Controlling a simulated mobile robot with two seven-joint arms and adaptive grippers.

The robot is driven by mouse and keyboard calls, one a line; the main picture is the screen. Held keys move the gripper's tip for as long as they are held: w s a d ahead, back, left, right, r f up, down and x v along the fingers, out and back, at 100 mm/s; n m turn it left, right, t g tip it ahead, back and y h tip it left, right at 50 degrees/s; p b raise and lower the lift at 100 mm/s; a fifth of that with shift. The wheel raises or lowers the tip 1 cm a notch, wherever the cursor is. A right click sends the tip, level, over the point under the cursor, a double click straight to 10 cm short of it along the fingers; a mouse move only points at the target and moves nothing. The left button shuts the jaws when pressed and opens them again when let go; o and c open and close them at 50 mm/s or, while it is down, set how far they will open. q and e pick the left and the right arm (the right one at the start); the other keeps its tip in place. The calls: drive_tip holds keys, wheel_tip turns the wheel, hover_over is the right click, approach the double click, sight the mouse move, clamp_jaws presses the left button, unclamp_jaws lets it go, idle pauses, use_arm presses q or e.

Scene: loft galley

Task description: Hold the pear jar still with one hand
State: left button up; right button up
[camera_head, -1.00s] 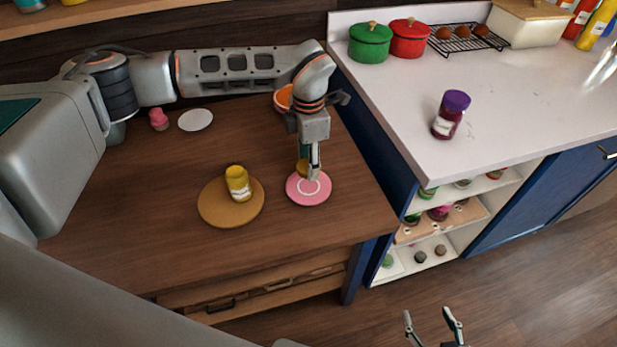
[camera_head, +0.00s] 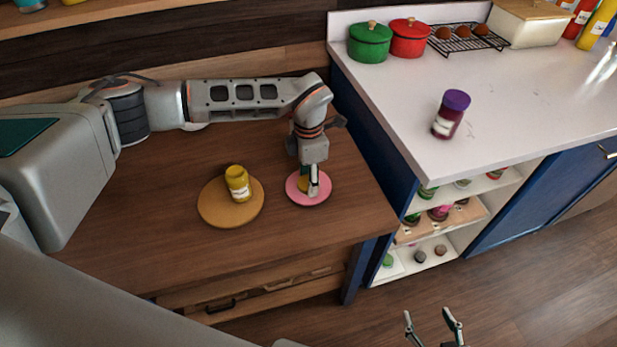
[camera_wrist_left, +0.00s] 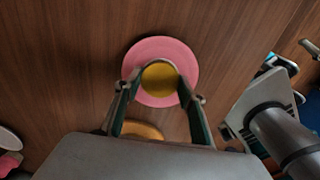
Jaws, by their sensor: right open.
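A jar with a yellow lid (camera_wrist_left: 158,78) stands on a pink round mat (camera_head: 296,196). My left gripper (camera_head: 314,190) is low over this mat, mostly hiding the jar in the head view. In the left wrist view its fingers (camera_wrist_left: 160,72) are on either side of the lid, close to its edges; I cannot tell if they touch. A second yellow-topped jar (camera_head: 237,183) stands on a tan round mat (camera_head: 212,213) to the left. I cannot tell which is the pear jar. My right gripper (camera_head: 430,328) is open and empty over the floor at the bottom.
A purple-lidded jar (camera_head: 451,114) stands on the white counter (camera_head: 400,105). Green (camera_head: 370,43) and red (camera_head: 409,38) pots and a wire rack (camera_head: 468,40) are behind it. Small items fill the open shelves (camera_head: 440,215). The wooden table's front is clear.

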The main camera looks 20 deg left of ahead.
use_arm(q)
drive_tip(key=o, duration=0.3)
drive_tip(key=shift+r, duration=0.1)
drive_tip(key=shift+r, duration=0.3)
wheel_tip(320, 180, up, 12)
drive_tip(key=shift+f, duration=0.2)
